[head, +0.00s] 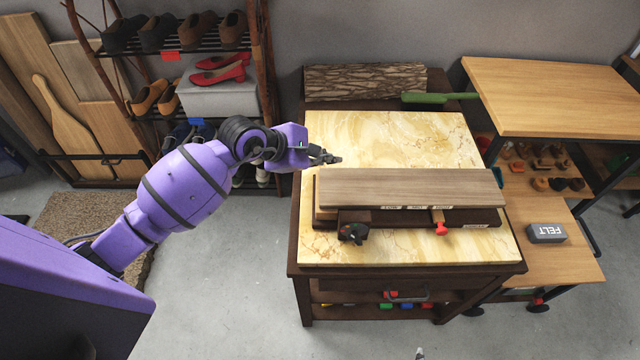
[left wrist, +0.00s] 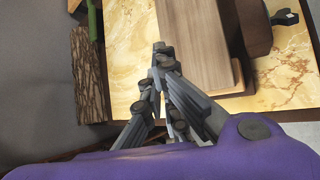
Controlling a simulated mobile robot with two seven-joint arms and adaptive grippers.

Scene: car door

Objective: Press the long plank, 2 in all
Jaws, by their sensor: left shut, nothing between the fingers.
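The long plank (head: 410,188) lies flat on a dark wooden stand (head: 470,218) on the marble-topped cart. It also shows in the left wrist view (left wrist: 190,45), running up and away. My left gripper (head: 333,159) is shut and empty, just off the plank's left end and toward the back, above the marble. In the left wrist view its fingertips (left wrist: 160,52) are together beside the plank's near end. Whether they touch the plank cannot be told.
A bark-covered log (head: 365,80) and a green-handled tool (head: 425,98) lie at the cart's back. A dark clamp-like part (head: 352,233) and a red knob (head: 441,229) are at the stand's front. A wooden table (head: 560,95) stands right, a shoe rack (head: 180,45) left. Marble (head: 390,135) behind the plank is clear.

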